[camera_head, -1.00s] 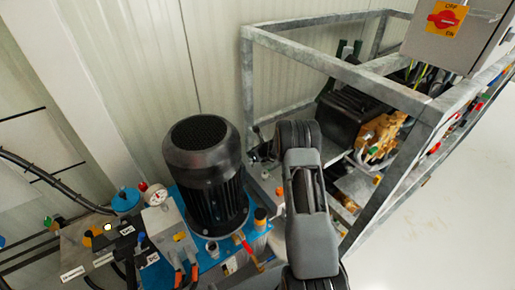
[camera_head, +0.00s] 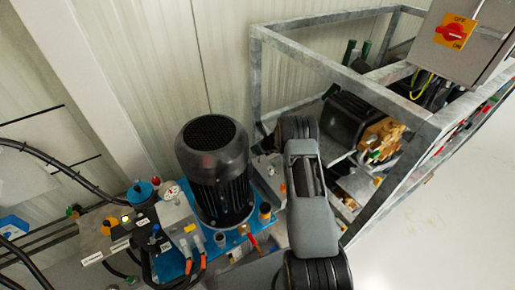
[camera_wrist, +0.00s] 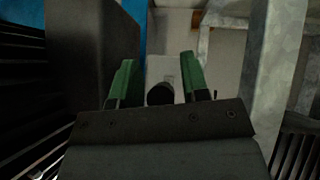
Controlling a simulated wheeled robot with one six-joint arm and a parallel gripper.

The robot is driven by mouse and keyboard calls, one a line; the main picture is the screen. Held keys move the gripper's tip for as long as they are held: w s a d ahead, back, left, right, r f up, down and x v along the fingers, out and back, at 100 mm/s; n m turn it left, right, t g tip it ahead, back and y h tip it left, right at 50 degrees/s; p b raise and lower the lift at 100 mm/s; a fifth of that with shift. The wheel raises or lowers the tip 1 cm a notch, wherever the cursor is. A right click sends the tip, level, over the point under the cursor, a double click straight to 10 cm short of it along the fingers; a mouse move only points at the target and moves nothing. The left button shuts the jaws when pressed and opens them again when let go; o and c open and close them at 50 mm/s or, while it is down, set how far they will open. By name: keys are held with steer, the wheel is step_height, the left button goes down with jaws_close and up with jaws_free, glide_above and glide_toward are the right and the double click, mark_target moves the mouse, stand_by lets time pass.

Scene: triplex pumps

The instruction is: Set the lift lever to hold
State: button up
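I cannot tell for certain which part is the lift lever. A lever with a red handle (camera_head: 253,241) stands at the front of the blue pump base, right of the motor, in the head view. Two orange-ended fittings (camera_head: 193,247) sit to its left, under a grey block. In the wrist view my gripper (camera_wrist: 160,80) has two green fingers, spread apart. A dark round part (camera_wrist: 160,94) shows between them, before a pale grey surface; whether it touches them I cannot tell.
A black finned motor (camera_head: 214,165) stands on the blue base. A galvanized frame (camera_head: 345,75) surrounds a second pump (camera_head: 380,140) at right. A grey switch box (camera_head: 462,38) hangs at upper right. Hoses (camera_head: 50,160) run at left. White floor (camera_head: 460,220) is clear at lower right.

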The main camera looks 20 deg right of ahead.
steer(key=shift+o, duration=0.5)
steer(key=shift+d, duration=0.1)
steer(key=shift+s+r, duration=0.1)
steer(key=shift+s+d+r, duration=0.1)
steer(key=shift+s+r, duration=0.05)
steer(key=shift+r, duration=0.1)
steer(key=p+v, duration=0.1)
steer(key=v, duration=1.2)
